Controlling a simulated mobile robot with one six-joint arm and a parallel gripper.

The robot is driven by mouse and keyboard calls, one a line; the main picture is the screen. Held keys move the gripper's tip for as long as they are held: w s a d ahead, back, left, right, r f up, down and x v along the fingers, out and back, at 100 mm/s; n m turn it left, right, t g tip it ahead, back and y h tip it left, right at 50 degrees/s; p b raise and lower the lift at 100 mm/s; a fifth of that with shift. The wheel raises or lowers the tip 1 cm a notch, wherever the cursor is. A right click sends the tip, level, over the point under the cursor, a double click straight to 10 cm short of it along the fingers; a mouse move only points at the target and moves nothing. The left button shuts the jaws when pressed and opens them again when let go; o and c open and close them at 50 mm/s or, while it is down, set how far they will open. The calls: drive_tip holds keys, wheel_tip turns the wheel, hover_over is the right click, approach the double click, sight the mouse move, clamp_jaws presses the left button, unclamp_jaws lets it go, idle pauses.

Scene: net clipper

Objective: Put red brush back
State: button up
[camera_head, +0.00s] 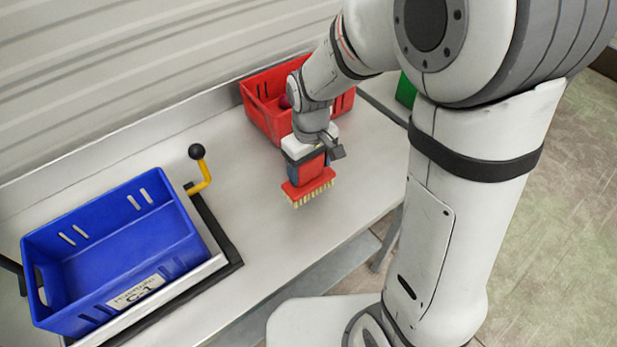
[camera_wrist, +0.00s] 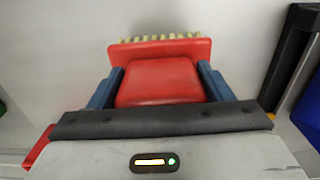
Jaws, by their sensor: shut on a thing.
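The red brush (camera_head: 312,186) has a red block with pale yellow bristles that point down. My gripper (camera_head: 306,170) is shut on the brush and holds it above the grey metal table, in front of the red crate. In the wrist view, the brush (camera_wrist: 160,80) sits between the two blue fingers of my gripper (camera_wrist: 158,88), with the bristles at its far edge. The red crate (camera_head: 262,113) stands at the back of the table, partly hidden by my arm. A dark red item (camera_head: 284,101) shows at the crate beside my arm, mostly hidden.
An empty-looking blue crate (camera_head: 190,250) with a white label stands at the left in a dark frame. A yellow lever with a black knob (camera_head: 197,152) rises beside it. A green bin (camera_head: 406,92) shows behind my arm. The table middle (camera_head: 250,200) is clear.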

sight(310, 180)
drive_tip(key=shift+s+f, duration=0.1)
drive_tip(key=shift+f, duration=2)
drive_tip(key=shift+f, duration=0.1)
drive_tip(key=shift+f, duration=0.2)
drive_tip(key=o, duration=1.1)
drive_tip(key=shift+r, duration=0.15)
wheel_tip(310, 180, up, 12)
drive_tip(key=shift+r, duration=0.15)
drive_tip(key=s+d+r+m+t, duration=0.1)
drive_tip(key=s+d+r+m, duration=0.1)
drive_tip(key=s+d, duration=0.4)
drive_tip(key=s+d+r+m+t, duration=0.2)
drive_tip(key=s+d+r+m, duration=0.1)
drive_tip(key=s+d, duration=0.3)
drive_tip(key=shift+s+m, duration=0.35)
drive_tip(key=shift+m, duration=0.55)
